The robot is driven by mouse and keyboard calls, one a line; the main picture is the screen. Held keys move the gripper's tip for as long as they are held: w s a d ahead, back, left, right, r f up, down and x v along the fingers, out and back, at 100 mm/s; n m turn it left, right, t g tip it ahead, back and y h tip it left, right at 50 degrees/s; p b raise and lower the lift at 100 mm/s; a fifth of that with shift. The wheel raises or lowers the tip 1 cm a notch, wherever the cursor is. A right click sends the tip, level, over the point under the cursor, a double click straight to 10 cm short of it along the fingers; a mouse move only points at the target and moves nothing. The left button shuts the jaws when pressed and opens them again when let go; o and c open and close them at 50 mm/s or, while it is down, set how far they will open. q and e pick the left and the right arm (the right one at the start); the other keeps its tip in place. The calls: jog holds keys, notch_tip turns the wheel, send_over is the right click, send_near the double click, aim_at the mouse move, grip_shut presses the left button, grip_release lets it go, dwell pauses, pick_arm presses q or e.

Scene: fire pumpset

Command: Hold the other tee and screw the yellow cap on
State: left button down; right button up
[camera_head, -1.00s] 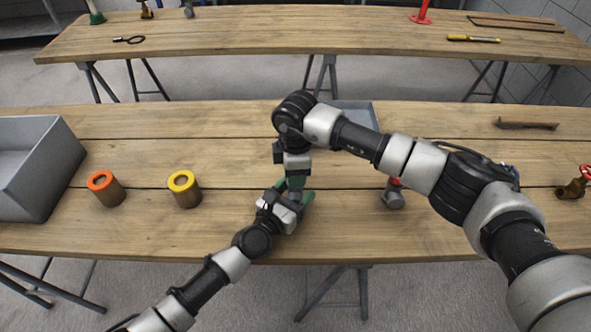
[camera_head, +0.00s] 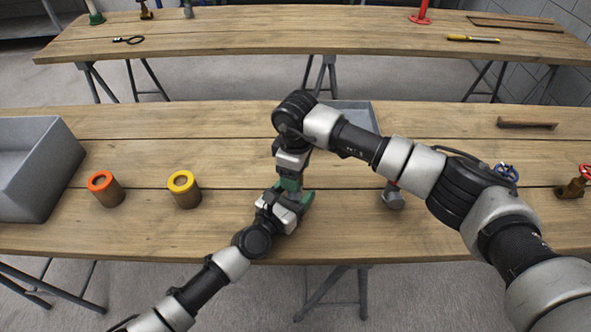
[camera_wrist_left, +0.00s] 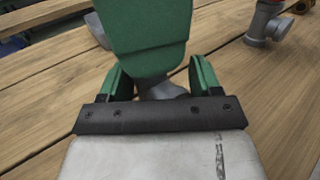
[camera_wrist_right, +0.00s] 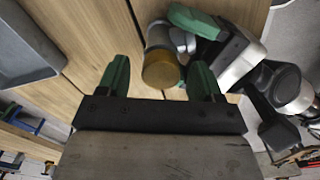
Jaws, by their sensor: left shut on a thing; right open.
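A grey tee (camera_wrist_right: 156,36) stands between the green fingers of my left gripper (camera_head: 292,206), which is shut on it. A yellow cap (camera_wrist_right: 162,72) sits at the end of this tee facing the right wrist camera; how far it is threaded on cannot be told. My right gripper (camera_wrist_right: 160,80) is open, its two fingers on either side of the cap with gaps visible. In the left wrist view a right finger (camera_wrist_left: 152,30) hides most of the tee (camera_wrist_left: 160,88) and the cap. Another grey tee (camera_head: 393,198) with a red part on it stands to the right.
Two brown cylinders, one orange-rimmed (camera_head: 105,189) and one yellow-rimmed (camera_head: 184,190), stand left beside a grey bin (camera_head: 62,178). A grey tray (camera_head: 362,112) lies behind my right gripper. A red-handled valve (camera_head: 572,188) and a blue handwheel (camera_head: 507,171) are at right.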

jog(key=shift+r, duration=2.25)
jog(key=shift+c, duration=0.5)
